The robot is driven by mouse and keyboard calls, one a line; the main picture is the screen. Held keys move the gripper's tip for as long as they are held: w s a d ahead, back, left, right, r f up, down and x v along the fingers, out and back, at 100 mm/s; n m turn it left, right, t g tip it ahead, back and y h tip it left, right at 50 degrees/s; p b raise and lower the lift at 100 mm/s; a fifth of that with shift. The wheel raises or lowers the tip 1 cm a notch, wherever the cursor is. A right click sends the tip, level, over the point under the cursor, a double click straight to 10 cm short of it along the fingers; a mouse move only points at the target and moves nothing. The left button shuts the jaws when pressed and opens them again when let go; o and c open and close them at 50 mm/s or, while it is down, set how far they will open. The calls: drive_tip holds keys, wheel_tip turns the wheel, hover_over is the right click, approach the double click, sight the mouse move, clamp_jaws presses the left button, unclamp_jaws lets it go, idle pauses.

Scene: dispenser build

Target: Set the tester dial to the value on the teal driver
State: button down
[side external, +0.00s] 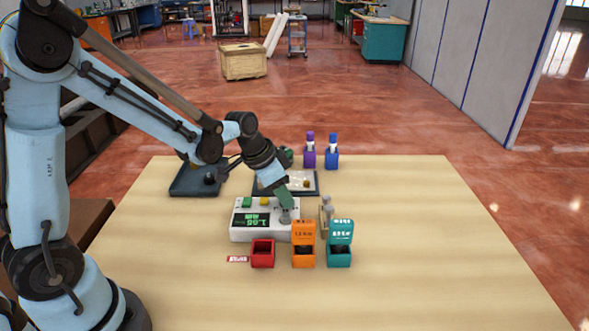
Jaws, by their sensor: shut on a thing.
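The tester is a white box (239,234) in the middle of the table. Its dark display (250,220) shows green digits that look like 1.66, too small to be sure. My gripper (285,208) points down at the tester's right part and is shut on the grey dial (286,217), partly hiding it. The teal unit (340,259), which looks like the teal driver's, stands to the right of the tester. Its upright teal label (341,231) carries pale writing that I cannot read with certainty.
An orange unit (303,259) and a red open box (262,254) stand in front of the tester. Slim metal posts (326,215) rise close to its right. Behind are a dark-rimmed tray (316,182), a purple bottle (309,155) and a blue bottle (332,156). The table's right side is clear.

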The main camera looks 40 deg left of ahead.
idle(0.4)
drive_tip(key=c, duration=1.1)
unclamp_jaws()
drive_tip(key=shift+r, duration=0.1)
drive_tip(key=v, duration=1.2)
drive_tip(key=shift+s+d+f+n+t+y, duration=0.3)
drive_tip(key=shift+s+d+n+t, duration=0.35)
drive_tip(key=shift+s, duration=0.8)
drive_tip(key=shift+s+d+f+n+t+y, duration=0.35)
drive_tip(key=shift+s+d+n, duration=0.35)
drive_tip(key=shift+s, duration=0.8)
drive_tip(key=shift+s+d+f+n+t+y, duration=0.4)
drive_tip(key=shift+s+n, duration=0.45)
drive_tip(key=shift+s, duration=0.6)
